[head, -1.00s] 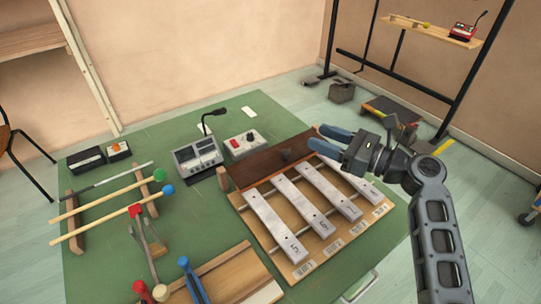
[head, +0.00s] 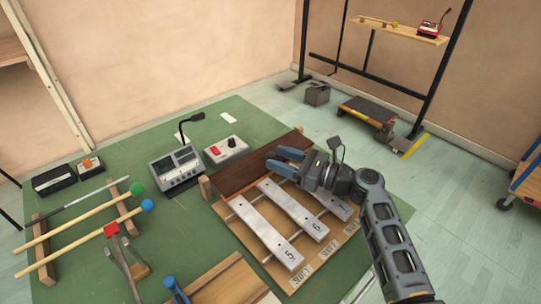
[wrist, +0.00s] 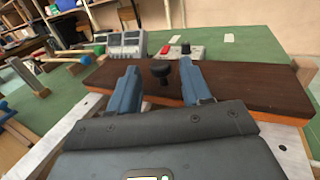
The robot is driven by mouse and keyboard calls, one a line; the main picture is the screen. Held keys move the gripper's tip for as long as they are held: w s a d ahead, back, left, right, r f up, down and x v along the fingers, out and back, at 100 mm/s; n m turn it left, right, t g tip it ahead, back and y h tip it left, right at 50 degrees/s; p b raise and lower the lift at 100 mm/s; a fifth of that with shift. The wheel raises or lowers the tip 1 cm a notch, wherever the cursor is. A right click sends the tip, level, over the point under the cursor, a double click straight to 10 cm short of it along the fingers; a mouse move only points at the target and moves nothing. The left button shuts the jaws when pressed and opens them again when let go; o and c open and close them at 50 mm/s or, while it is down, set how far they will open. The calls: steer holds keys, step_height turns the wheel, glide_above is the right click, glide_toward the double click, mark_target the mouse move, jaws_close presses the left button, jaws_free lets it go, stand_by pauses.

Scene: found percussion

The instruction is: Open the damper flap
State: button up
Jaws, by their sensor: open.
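The damper flap (head: 240,175) is a dark brown board lying flat across the far ends of the metal chime bars. In the wrist view the flap (wrist: 240,84) spans the picture, with a black knob (wrist: 160,75) standing on it. My gripper (head: 277,161) is open and empty, its blue fingers pointing toward the flap's middle. In the wrist view the knob shows between and just beyond the two fingertips, apart from both as far as I can tell. In the head view my gripper hides the knob.
Metal bars (head: 275,228) numbered 5 and 6 lie on the wooden frame. A grey console (head: 174,166) with a microphone and a small box (head: 226,150) with a red switch stand beyond the flap. Mallets (head: 80,225) rest on the left.

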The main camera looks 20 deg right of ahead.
mark_target(271, 154)
steer(key=shift+x, duration=1.65)
steer(key=shift+c, duration=0.5)
jaws_close()
steer(key=shift+d, duration=0.1)
